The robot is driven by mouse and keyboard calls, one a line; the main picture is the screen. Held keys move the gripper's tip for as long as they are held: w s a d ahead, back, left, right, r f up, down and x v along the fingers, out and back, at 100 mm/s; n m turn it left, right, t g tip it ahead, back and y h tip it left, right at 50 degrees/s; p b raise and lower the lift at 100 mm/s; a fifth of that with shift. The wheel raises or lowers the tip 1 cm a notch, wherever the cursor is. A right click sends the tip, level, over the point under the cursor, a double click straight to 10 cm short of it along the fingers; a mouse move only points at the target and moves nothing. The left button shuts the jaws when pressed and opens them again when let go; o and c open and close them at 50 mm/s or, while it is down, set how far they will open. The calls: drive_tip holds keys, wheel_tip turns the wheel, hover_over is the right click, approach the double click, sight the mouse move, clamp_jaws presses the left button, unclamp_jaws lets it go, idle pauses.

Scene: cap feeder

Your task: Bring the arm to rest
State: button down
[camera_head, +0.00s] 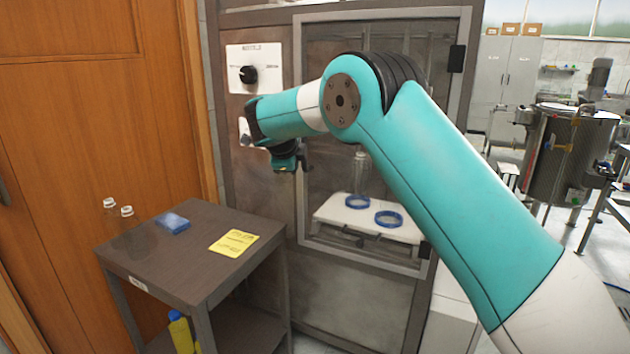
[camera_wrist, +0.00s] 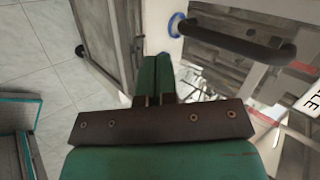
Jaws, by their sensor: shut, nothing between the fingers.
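My teal arm (camera_head: 450,190) reaches from the lower right up to an elbow in front of the cabinet, then left. It is raised and bent. My gripper (camera_head: 286,165) hangs at its left end, above and to the right of the small table, apart from it. Its fingers are small and partly hidden there. In the wrist view, the green fingers of my gripper (camera_wrist: 155,72) lie side by side, shut, with nothing visible held.
The cabinet has a knob (camera_head: 248,75) and a window bay with two blue rings (camera_head: 388,218) and a clear bottle (camera_head: 360,172). The brown table (camera_head: 190,277) bears two clear bottles (camera_head: 127,212), a blue item (camera_head: 172,223) and a yellow note (camera_head: 234,243). A dark handle (camera_wrist: 235,41) shows in the wrist view.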

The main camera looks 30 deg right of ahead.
drive_tip(key=s+a+r+n+g+y+p, duration=0.1)
drive_tip(key=s+a+r+n+y+p, duration=0.2)
drive_tip(key=s+n, duration=0.55)
drive_tip(key=s+a+r+n+g+y, duration=0.15)
drive_tip(key=s+a+r+n, duration=0.4)
drive_tip(key=s, duration=0.55)
drive_tip(key=s+a+f+n+g+y+p, duration=0.1)
drive_tip(key=s+a+n+g+y, duration=0.1)
drive_tip(key=s+n, duration=0.7)
drive_tip(key=s+a+f+n+g+y+p, duration=0.1)
drive_tip(key=s+n, duration=0.8)
drive_tip(key=s, duration=1.1)
drive_tip(key=shift+s+a+g+y+p, duration=0.35)
drive_tip(key=shift+a+g+y+p, duration=0.35)
drive_tip(key=shift+a+g+y, duration=0.45)
